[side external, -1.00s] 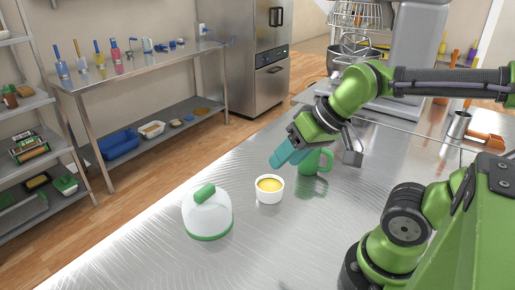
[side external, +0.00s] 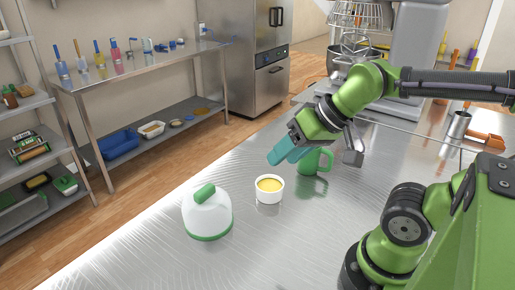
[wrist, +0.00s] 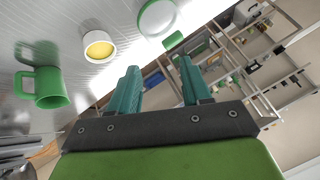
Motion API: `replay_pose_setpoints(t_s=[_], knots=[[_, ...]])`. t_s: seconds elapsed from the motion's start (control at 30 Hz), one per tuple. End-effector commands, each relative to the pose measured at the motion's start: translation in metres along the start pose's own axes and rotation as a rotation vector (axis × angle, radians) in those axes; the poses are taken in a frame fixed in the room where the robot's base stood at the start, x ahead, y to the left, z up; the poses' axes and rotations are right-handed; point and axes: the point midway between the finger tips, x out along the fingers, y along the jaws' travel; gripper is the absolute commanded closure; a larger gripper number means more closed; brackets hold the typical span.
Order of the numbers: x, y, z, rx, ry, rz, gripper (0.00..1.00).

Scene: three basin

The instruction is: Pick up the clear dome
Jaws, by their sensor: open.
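The clear dome (side external: 207,216) stands on the steel table at front left, whitish and see-through, with a green rim and a green handle (side external: 204,193) on top. In the wrist view the dome (wrist: 157,17) is at the top, partly cut off by the frame edge, with its handle below it. My gripper (side external: 277,160) is raised above the table, to the right of and behind the dome and apart from it. In the wrist view its two teal fingers (wrist: 157,75) are spread with nothing between them.
A white ramekin with yellow content (side external: 269,189) stands just right of the dome. A green mug (side external: 317,160) stands behind it, near my gripper. A mixer (side external: 412,50) is at the back. The table left of the dome ends at an edge; the front is clear.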

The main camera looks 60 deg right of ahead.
Motion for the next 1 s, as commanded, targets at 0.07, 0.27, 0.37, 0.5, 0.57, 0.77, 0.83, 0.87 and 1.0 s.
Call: replay_pose_setpoints(t_s=[0.07,0.27,0.37,0.5,0.57,0.77,0.83,0.87,1.0], knots=[[0.0,0.0,0.0,0.0,0.0,0.0,0.52],[0.0,0.0,0.0,0.0,0.0,0.0,0.29],[0.0,0.0,0.0,0.0,0.0,0.0,0.14],[0.0,0.0,0.0,0.0,0.0,0.0,0.04],[0.0,0.0,0.0,0.0,0.0,0.0,0.04],[0.005,0.0,0.003,-0.002,-0.023,0.005,0.04],[0.013,-0.001,0.002,-0.006,-0.058,0.015,0.04],[0.016,-0.003,-0.001,-0.011,-0.071,0.02,0.04],[0.035,-0.021,-0.029,-0.062,-0.166,0.062,0.04]])
